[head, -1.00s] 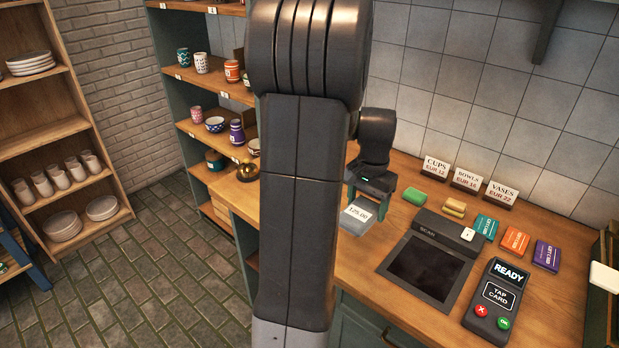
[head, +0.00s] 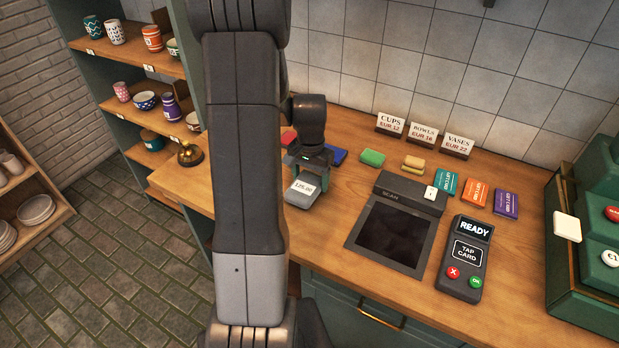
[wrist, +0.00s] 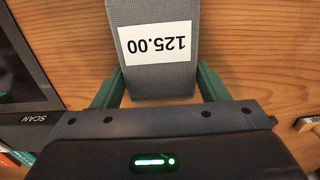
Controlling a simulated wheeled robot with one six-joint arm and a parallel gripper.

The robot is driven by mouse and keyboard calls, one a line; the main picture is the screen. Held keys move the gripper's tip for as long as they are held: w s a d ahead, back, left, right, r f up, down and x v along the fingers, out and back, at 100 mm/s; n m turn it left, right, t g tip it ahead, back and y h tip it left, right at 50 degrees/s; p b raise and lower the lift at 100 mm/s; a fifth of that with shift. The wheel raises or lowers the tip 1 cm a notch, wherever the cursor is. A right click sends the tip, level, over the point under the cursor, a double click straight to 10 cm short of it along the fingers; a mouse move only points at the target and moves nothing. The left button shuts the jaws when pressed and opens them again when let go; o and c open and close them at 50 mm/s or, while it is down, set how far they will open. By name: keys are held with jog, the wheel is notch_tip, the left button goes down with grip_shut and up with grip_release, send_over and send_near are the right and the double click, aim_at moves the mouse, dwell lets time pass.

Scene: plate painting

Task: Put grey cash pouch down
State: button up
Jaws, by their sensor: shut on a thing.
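The grey cash pouch (head: 300,194) has a white label reading 125.00. It also shows in the wrist view (wrist: 157,82), with the label upside down. My gripper (head: 307,180) is shut on the pouch, with one green finger on each side of it. The pouch is over the wooden counter (head: 330,230), left of the scan pad. I cannot tell whether it touches the wood. My arm hides part of the counter to the left.
The scan pad (head: 392,237) and card reader (head: 465,258) lie to the right. Red and blue items lie behind my gripper. A brass bell (head: 188,154) stands left. Bare wood shows around the pouch.

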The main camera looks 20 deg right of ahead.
aim_at(310, 179)
jog(key=shift+f, duration=0.45)
jog(key=shift+f, duration=0.1)
jog(key=o, duration=1.1)
notch_tip(310, 179, up, 12)
jog(key=shift+r+b, duration=0.15)
jog(key=shift+b, duration=0.3)
jog(key=shift+s, duration=0.1)
